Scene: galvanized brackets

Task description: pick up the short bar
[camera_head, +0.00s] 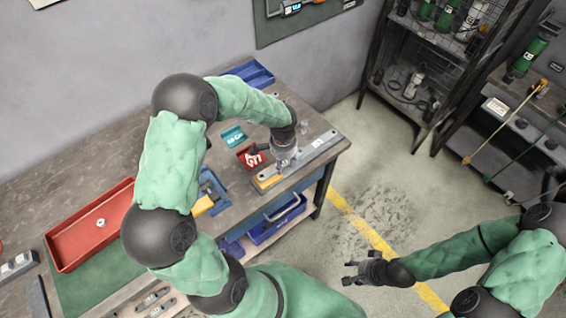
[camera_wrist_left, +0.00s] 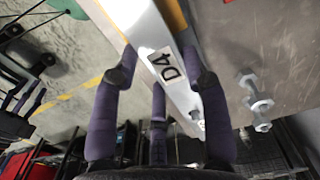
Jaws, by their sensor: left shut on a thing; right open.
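A grey metal bar with a white D4 label (camera_wrist_left: 166,65) runs between the purple fingers of my left gripper (camera_wrist_left: 163,76) in the left wrist view. In the head view my left gripper (camera_head: 285,158) points down at the bar (camera_head: 318,146) near the table's right end. It is shut on the bar; the fingers sit at the bar's two sides. Its far end and full length are partly hidden, so I cannot tell whether it is lifted. A yellow strip (camera_head: 266,184) shows by its near end. My right gripper (camera_head: 366,268) is open and empty above the floor.
Bolts (camera_wrist_left: 255,98) lie beside the bar. A red tray (camera_head: 70,228) is at left. A blue crate (camera_head: 262,231) is under the tabletop. Racks stand at right.

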